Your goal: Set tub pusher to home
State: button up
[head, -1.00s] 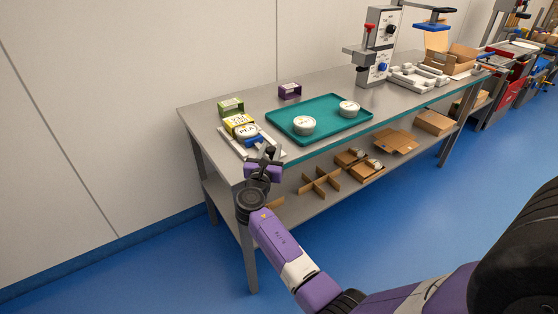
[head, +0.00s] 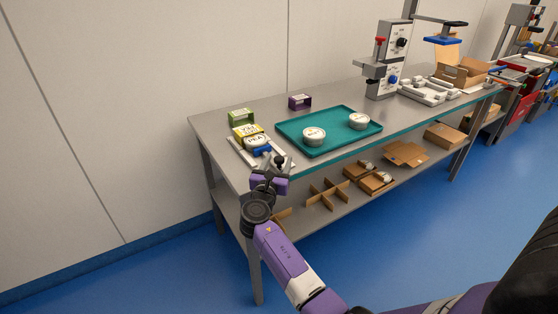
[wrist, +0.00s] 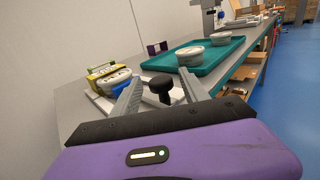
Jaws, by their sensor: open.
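The tub pusher appears as a blue block (head: 262,151) with a black knob (wrist: 158,84), at the near end of a pale rail track (head: 240,151) on the bench's left end. The blue block also shows in the wrist view (wrist: 117,90), close to a white round tub (head: 255,141) marked PEA. A yellow carrier (head: 243,130) stands around or just behind that tub. My gripper (wrist: 160,76) is open, its fingers on either side of the black knob in the wrist view. I cannot tell whether they touch it. It also shows in the head view (head: 276,163).
A teal tray (head: 340,138) with two white tubs (head: 314,137) lies right of the track. A green carrier (head: 241,116) and a purple carrier (head: 299,102) stand behind. A grey press (head: 385,75) stands farther right.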

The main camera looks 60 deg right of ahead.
jog(key=v, duration=0.6)
jog(key=shift+a, duration=0.2)
jog(key=shift+s, duration=0.15)
